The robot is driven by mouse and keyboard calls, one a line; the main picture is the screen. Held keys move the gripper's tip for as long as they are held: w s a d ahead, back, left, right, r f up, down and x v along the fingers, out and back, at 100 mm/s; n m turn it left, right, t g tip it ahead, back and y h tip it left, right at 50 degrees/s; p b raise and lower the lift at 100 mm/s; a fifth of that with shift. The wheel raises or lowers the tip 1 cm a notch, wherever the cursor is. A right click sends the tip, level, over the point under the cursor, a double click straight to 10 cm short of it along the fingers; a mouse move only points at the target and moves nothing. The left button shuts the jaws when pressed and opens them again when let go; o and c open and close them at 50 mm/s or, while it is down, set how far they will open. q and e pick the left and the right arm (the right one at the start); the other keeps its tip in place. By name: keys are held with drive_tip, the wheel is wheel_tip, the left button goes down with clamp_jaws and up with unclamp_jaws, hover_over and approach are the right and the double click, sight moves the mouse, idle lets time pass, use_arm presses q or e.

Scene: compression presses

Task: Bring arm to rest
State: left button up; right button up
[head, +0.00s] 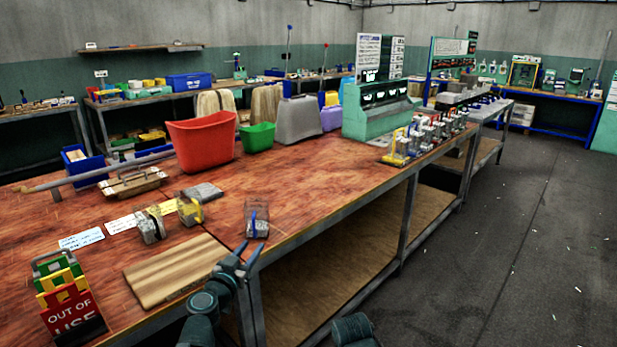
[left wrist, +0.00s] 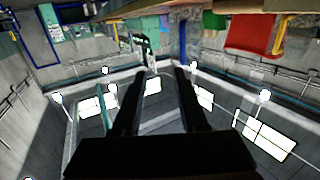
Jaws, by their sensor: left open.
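My left gripper (head: 243,257) is open at the front edge of the wooden workbench (head: 320,180), just right of a striped wooden board (head: 172,270). A small clear press with a blue handle (head: 256,219) stands on the bench just beyond its fingertips; the fingers look apart from it. In the left wrist view the two dark fingers (left wrist: 157,90) are spread with nothing between them, and the room appears turned over behind them. Part of another dark arm link of mine shows at the bottom of the head view; my right gripper is not seen.
Small presses (head: 150,226), cards, and an "out of use" sign (head: 72,305) stand on the left of the bench. A red bin (head: 202,141) and a green bin (head: 257,136) stand at the back. Several small presses (head: 425,135) line the far right end.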

use_arm(q)
drive_tip(key=s+d+m+g+h+p, duration=0.25)
drive_tip(key=s+d+g+p, duration=0.2)
drive_tip(key=d, duration=0.55)
drive_tip(key=s+d+m+g+h+p, duration=0.2)
drive_tip(key=s+d+m+g+p, duration=0.15)
drive_tip(key=d+g+p, duration=0.45)
drive_tip(key=s+a+n+g+y+p, duration=0.2)
drive_tip(key=s+n+g+y+p, duration=0.2)
drive_tip(key=s, duration=1.2)
drive_tip(key=g+y+p, duration=0.1)
drive_tip(key=y+p, duration=0.2)
drive_tip(key=y, duration=0.2)
drive_tip(key=shift+f, duration=0.1)
